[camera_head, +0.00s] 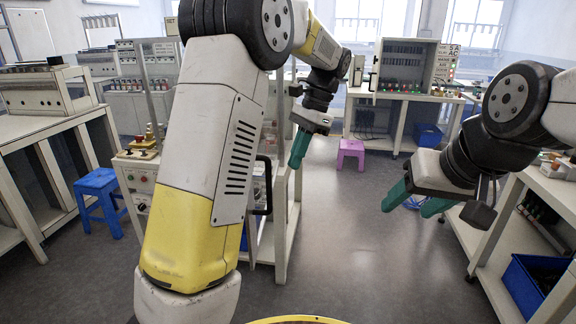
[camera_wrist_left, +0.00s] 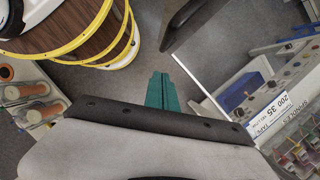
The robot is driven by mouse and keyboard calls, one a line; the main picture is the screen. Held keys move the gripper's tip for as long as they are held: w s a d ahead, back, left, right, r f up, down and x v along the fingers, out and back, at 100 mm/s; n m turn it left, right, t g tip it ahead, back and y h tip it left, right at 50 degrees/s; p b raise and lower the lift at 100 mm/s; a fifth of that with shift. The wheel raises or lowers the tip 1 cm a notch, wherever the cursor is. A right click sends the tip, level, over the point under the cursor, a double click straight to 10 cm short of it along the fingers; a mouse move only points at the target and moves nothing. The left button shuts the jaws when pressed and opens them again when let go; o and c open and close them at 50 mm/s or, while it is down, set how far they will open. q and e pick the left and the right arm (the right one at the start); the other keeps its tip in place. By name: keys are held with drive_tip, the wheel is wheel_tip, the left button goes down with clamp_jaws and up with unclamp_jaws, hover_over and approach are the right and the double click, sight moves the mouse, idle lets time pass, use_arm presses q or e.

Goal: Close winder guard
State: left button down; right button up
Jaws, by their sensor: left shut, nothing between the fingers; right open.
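The winder (camera_head: 140,170), a pale machine with a control panel and a red-topped button, stands left of centre in the head view. My left arm hides much of it. A pale upright frame or panel (camera_head: 283,215) with a black curved handle (camera_head: 263,188) shows just right of that arm. It looks like the guard, but I cannot tell how far it stands open. My left gripper (camera_head: 299,148) is shut and empty, above and to the right of the handle. In the left wrist view its green fingers (camera_wrist_left: 161,92) are together, below a dark bar (camera_wrist_left: 190,20). My right gripper (camera_head: 412,200) is open and empty over the floor.
A blue stool (camera_head: 100,188) stands left of the winder, and a pink stool (camera_head: 351,150) stands farther back. A workbench with shelves and a blue bin (camera_head: 535,280) is at the right. Grey floor (camera_head: 365,260) is clear between winder and bench.

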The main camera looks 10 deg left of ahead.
use_arm(q)
drive_tip(key=shift+s+a+f, duration=0.25)
drive_tip(key=shift+s+a, duration=0.2)
drive_tip(key=shift+a, duration=0.15)
drive_tip(key=shift+s+a+f, duration=0.3)
drive_tip(key=shift+s+a, duration=0.2)
drive_tip(key=shift+a, duration=0.1)
drive_tip(key=shift+s+a+f, duration=0.25)
drive_tip(key=shift+s+a, duration=0.2)
drive_tip(key=shift+a, duration=0.15)
